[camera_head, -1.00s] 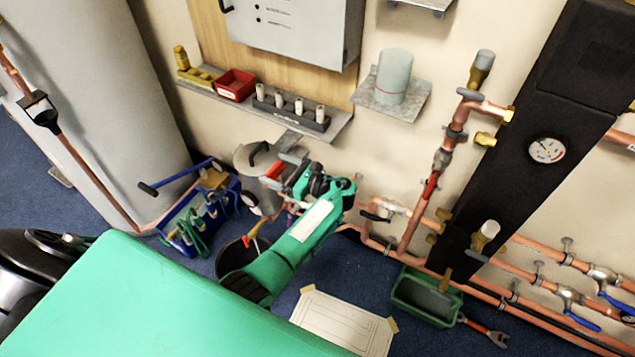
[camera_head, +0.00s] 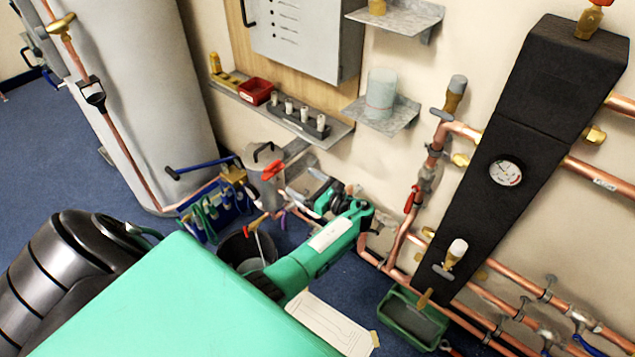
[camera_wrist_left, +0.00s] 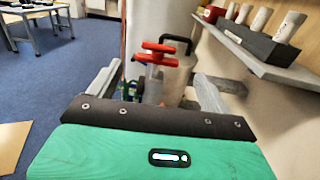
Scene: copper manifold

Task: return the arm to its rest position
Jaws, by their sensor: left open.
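My left arm, green, reaches out from the lower left in the head view. Its left gripper (camera_head: 305,186) is open and empty, with its two grey fingers spread apart. In the left wrist view the fingers (camera_wrist_left: 157,88) stand apart, and a red valve handle (camera_wrist_left: 156,54) shows beyond the gap. In the head view this red handle (camera_head: 273,170) is left of the fingers and apart from them, at a grey canister (camera_head: 256,186) with a black carry handle. My right gripper does not show.
A shelf (camera_head: 338,135) with a red bin (camera_head: 257,91) and a socket rack runs above the gripper. Copper pipes (camera_head: 470,290) and a black panel (camera_head: 520,130) with a gauge stand right. A blue tool tote (camera_head: 213,215), black bucket (camera_head: 240,250) and green tray (camera_head: 412,318) are below.

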